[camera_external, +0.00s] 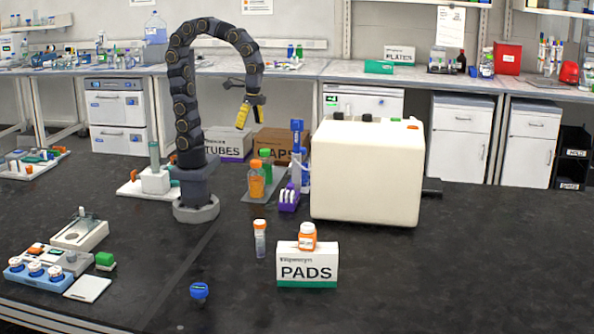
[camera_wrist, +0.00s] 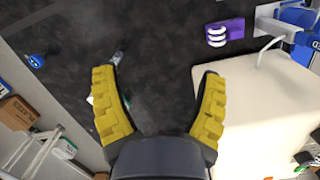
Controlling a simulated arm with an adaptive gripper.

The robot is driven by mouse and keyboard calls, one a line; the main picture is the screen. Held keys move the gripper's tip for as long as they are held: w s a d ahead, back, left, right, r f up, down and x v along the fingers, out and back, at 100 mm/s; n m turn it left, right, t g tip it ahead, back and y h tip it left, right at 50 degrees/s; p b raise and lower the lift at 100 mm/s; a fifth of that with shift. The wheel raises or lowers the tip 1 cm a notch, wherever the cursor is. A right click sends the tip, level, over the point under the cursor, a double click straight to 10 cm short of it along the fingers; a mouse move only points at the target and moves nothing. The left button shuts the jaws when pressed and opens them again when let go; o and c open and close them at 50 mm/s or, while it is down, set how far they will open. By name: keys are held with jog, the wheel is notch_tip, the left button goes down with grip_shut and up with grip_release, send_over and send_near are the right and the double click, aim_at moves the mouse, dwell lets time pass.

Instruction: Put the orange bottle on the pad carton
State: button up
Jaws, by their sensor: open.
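I cannot make out the orange bottle in the wrist view.
A capped vial (camera_external: 260,239) stands just left of the carton. A large cream box (camera_external: 368,172) stands behind it. A tray with orange and green bottles (camera_external: 256,180) and a purple rack (camera_external: 289,200) are behind. The right front bench is clear.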

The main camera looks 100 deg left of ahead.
jog(key=s+a+f+n, duration=0.2)
jog(key=s+a+n, duration=0.1)
jog(key=s, duration=0.7)
jog(key=shift+s+f+n, duration=0.2)
jog(key=shift+f+n, duration=0.1)
jog(key=shift+n, duration=0.3)
